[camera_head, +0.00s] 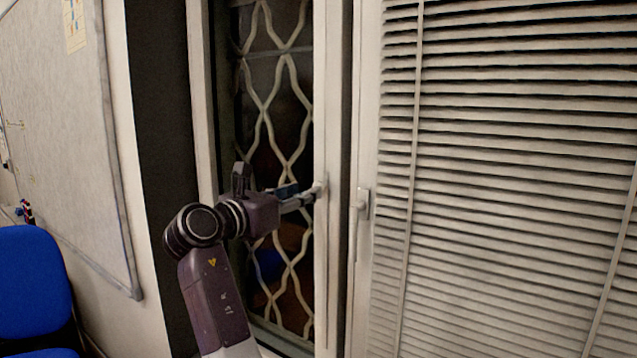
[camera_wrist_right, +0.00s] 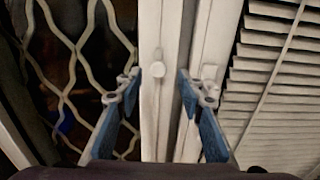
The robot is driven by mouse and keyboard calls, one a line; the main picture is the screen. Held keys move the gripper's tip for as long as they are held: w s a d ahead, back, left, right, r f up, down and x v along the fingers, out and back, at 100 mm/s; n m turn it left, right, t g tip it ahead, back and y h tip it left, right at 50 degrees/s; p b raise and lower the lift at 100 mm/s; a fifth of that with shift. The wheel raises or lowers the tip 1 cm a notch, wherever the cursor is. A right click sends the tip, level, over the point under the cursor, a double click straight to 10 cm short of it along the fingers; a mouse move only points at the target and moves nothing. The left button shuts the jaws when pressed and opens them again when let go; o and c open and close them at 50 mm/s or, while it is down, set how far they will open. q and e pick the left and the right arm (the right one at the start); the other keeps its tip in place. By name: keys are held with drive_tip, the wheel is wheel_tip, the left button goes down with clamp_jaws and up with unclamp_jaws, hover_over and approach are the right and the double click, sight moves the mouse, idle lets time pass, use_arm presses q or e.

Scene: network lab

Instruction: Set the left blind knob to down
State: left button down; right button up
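The left knob, a pale window handle (camera_head: 321,186), is on the narrow window frame beside the lattice. In the right wrist view its rounded pale end (camera_wrist_right: 157,68) shows between and beyond my fingertips, near the left finger. I cannot tell which way its lever points. My right gripper (camera_head: 300,197) reaches to the handle from the left in the head view. In the wrist view this gripper (camera_wrist_right: 160,88) has its two blue-padded fingers wide apart, with nothing held. Contact with the handle is unclear. My left gripper is not in view.
A second handle (camera_head: 359,215) hangs down on the frame to the right; the right finger is near it in the wrist view. Closed slatted blinds (camera_head: 510,180) fill the right. A whiteboard (camera_head: 60,130) and blue chair (camera_head: 32,285) are at the left.

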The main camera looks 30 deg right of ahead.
drive_tip(key=p+x, duration=0.2)
drive_tip(key=x, duration=0.5)
drive_tip(key=shift+w+d+f, duration=0.1)
drive_tip(key=shift+w+f, duration=0.05)
drive_tip(key=shift+w, duration=0.05)
drive_tip(key=shift+c, duration=0.2)
clamp_jaws()
